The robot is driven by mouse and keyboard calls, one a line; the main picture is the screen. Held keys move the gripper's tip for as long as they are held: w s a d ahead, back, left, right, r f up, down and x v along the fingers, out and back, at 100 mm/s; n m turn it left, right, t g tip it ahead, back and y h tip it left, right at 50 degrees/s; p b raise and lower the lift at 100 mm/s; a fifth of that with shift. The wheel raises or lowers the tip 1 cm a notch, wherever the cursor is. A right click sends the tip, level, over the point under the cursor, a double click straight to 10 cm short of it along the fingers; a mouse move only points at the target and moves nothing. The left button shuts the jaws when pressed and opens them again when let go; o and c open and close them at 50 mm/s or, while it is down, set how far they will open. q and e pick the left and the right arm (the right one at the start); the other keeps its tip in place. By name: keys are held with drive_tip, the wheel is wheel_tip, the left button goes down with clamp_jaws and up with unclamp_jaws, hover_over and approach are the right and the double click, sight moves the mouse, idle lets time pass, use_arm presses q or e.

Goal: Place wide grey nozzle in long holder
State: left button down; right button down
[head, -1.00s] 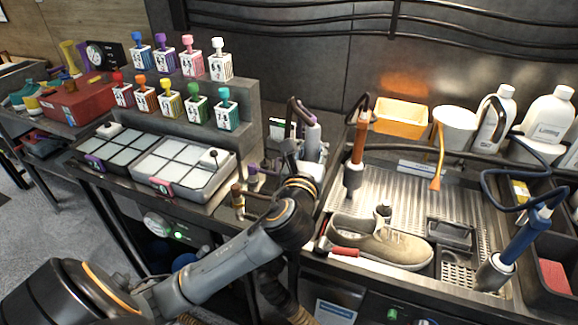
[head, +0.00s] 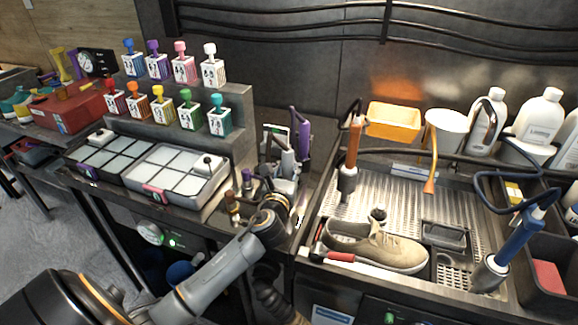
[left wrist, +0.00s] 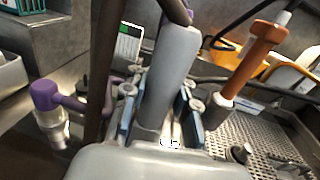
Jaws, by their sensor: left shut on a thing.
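My left gripper (left wrist: 162,112) is shut on a grey, tapered, roughly upright piece (left wrist: 172,75), which looks like the wide grey nozzle. Its two blue-padded fingers press on either side of it in the left wrist view. The nozzle's lower end is hidden behind the gripper body. In the head view the grey nozzle (head: 288,163) stands above my left gripper (head: 283,182), over the back of the dark bench. I cannot make out the long holder clearly. My right gripper is in neither view.
A purple-topped nozzle (head: 247,180) and a brown one (head: 232,207) stand close left of the gripper. A purple tool (head: 302,135) rises behind. An orange-handled tool (head: 352,150) stands right, by the metal sink tray (head: 385,190) with a beige shoe (head: 385,247).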

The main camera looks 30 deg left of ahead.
use_arm(q)
drive_tip(key=c, duration=1.1)
unclamp_jaws()
drive_tip(key=shift+f, duration=0.1)
drive_tip(key=shift+o, duration=0.2)
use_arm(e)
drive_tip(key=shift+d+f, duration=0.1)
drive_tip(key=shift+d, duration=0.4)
use_arm(q)
drive_tip(key=shift+r, duration=0.2)
drive_tip(key=b+v, duration=0.1)
drive_tip(key=v, duration=1.1)
drive_tip(key=shift+b, duration=0.35)
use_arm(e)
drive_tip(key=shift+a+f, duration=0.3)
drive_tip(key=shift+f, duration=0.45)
use_arm(q)
drive_tip(key=shift+f, duration=0.1)
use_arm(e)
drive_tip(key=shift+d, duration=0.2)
